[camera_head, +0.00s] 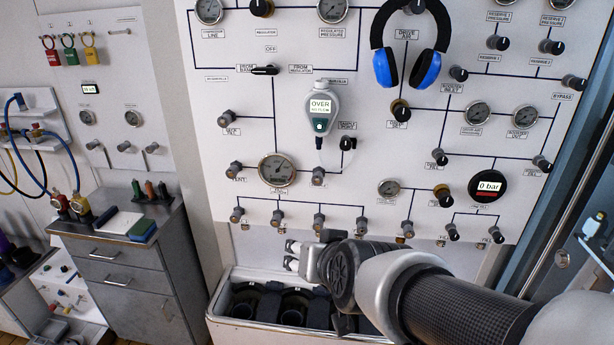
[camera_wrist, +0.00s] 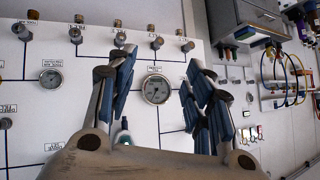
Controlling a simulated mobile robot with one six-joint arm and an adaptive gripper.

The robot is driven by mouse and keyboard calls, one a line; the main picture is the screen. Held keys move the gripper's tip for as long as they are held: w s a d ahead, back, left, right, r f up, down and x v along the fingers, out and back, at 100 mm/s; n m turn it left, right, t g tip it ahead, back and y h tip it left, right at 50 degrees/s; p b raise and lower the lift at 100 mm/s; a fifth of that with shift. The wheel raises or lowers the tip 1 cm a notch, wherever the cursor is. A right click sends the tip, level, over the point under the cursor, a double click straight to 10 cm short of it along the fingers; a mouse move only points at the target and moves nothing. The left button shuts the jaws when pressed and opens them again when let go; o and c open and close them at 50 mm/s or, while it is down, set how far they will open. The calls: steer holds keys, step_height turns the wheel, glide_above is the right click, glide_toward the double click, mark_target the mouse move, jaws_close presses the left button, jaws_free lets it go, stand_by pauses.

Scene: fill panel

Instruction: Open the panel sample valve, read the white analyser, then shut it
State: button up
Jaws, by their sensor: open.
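The white analyser (camera_head: 321,112) hangs on the panel (camera_head: 390,165) in the head view. It has a dark green lower part, and its screen reads "OVER" above a smaller line I cannot read. A black-handled valve (camera_head: 348,143) is just right of and below it, by a small label that looks like "sample". Its exact setting is unclear. My gripper (camera_head: 291,256) is open and empty, low in front of the panel, below the analyser and valve. In the wrist view its fingers (camera_wrist: 160,68) stand apart before a round gauge (camera_wrist: 155,88). A green piece (camera_wrist: 123,133) shows partly hidden behind the gripper.
Blue headphones (camera_head: 410,50) hang right of the analyser. Several small valves line the panel's lower edge. A white bin with dark holders (camera_head: 232,318) stands beneath my gripper. A grey cabinet (camera_head: 120,265) is at left. The space before the panel's middle looks free.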

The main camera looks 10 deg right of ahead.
steer(key=w+a+m+t+h, duration=0.1)
steer(key=w+m+t, duration=0.15)
steer(key=w, duration=0.55)
steer(key=m+t+h, duration=0.3)
steer(key=t+h, duration=0.2)
steer(key=h, duration=0.2)
glide_toward(317, 181)
steer(key=b+x, duration=0.1)
steer(key=x, duration=0.8)
steer(key=shift+w+d, duration=0.1)
steer(key=shift+w, duration=0.1)
steer(key=shift+c, duration=0.6)
steer(key=c, duration=0.9)
